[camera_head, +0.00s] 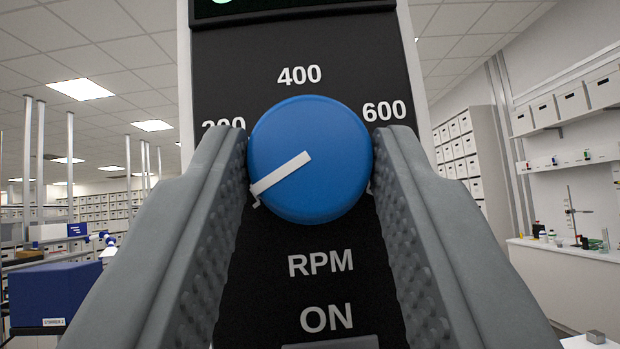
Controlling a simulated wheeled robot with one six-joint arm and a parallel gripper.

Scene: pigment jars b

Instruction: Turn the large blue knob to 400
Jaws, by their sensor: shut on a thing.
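The large blue knob (325,130) is round and sits on a black control panel (235,70), in the middle of the view. Its white pointer line runs from near the knob's centre to its lower-left edge, below the 200 mark. The 400 mark (299,75) is straight above the knob. The 600 mark (384,110) is at its upper right, and the 200 mark (223,123) at its upper left is partly covered by the left finger. My gripper (309,160) is shut on the knob, one grey finger on each side.
The words RPM and ON stand on the panel below the knob. A green-lit display (290,8) is cut off at the top. A blue box (52,293) is at the far left. A white bench (570,250) with small items and a stand is at the right.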

